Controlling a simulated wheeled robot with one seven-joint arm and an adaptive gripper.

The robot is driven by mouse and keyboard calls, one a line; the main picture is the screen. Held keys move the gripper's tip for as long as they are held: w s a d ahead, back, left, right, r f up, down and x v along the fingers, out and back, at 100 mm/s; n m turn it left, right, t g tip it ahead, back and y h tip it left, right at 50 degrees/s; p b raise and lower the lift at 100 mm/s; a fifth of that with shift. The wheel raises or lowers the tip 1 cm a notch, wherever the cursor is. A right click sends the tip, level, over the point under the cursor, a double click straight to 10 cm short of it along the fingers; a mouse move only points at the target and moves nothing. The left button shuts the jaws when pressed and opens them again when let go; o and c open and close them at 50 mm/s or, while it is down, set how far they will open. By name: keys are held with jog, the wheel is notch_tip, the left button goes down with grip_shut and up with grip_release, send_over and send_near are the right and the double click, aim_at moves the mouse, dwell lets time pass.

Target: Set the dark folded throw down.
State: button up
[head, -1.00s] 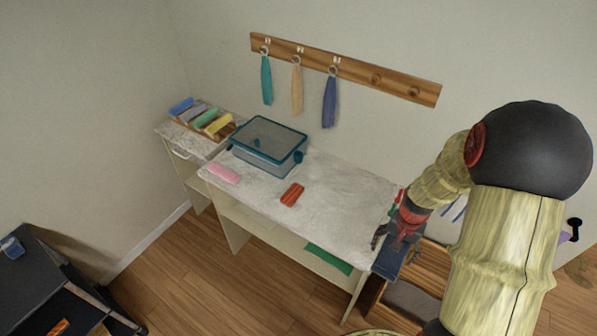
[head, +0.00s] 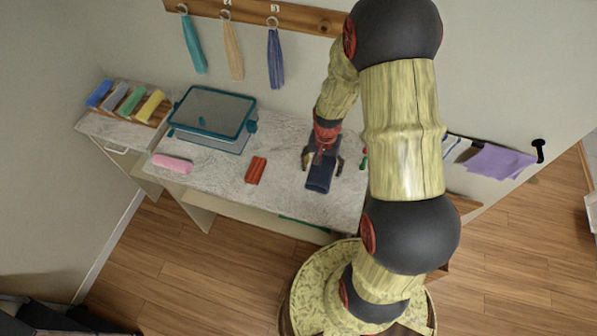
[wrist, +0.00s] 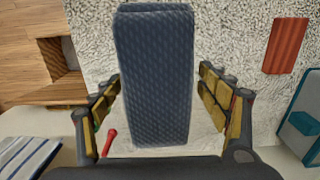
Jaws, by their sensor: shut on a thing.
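The dark folded throw (head: 319,180) is a navy, quilted-looking bundle. It is at the right part of the pale stone-topped counter (head: 225,185), under my gripper (head: 323,166). In the wrist view the throw (wrist: 154,75) stretches away between the two yellow-padded fingers of my gripper (wrist: 160,92), which is shut on it. The speckled counter top shows around the throw. Whether its underside touches the counter or hangs just above it, I cannot tell.
A rust-red folded cloth (head: 256,170) lies left of the throw, then a pink roll (head: 173,163) and a teal-rimmed bin (head: 212,115) behind. A small red-handled item (wrist: 109,141) is near my gripper. Bare counter lies between the throw and the rust-red cloth.

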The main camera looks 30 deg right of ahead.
jog(key=w+a+f, duration=0.1)
jog(key=f, duration=0.1)
jog(key=w+a+f, duration=0.3)
jog(key=f, duration=0.1)
jog(key=shift+w+a+f, duration=0.2)
jog(key=shift+a, duration=0.05)
notch_tip(320, 180, down, 3)
jog(key=shift+w+f, duration=0.1)
jog(key=shift+f, duration=0.05)
jog(key=shift+a, duration=0.1)
jog(key=o, duration=0.9)
jog(key=shift+f, duration=0.2)
jog(key=o, duration=0.5)
jog(key=shift+r, duration=0.1)
